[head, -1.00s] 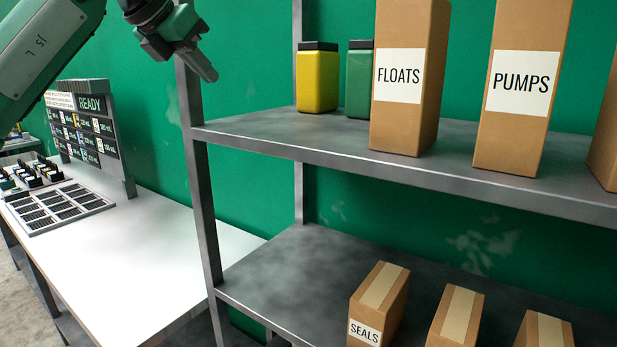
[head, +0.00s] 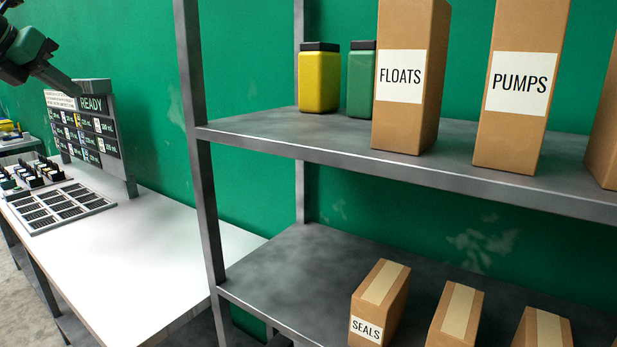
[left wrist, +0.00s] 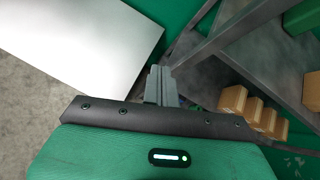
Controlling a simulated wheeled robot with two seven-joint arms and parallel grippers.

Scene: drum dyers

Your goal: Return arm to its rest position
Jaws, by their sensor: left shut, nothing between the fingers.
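My left gripper (head: 66,84) shows at the top left of the head view, in the air above the worktable and in front of the display board. Its fingers are together with nothing between them. In the left wrist view its shut fingers (left wrist: 160,84) point out over the gap between the white tabletop and the shelf rack. Most of the left arm lies outside the head view. My right gripper is not in either view.
A metal shelf rack (head: 260,142) holds a yellow canister (head: 319,80), a green canister (head: 361,82) and cartons labelled FLOATS (head: 402,75), PUMPS (head: 520,82) and SEALS (head: 378,300). The white worktable (head: 130,255) carries a gridded tray (head: 62,207) and a READY board (head: 92,130). Its near part is clear.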

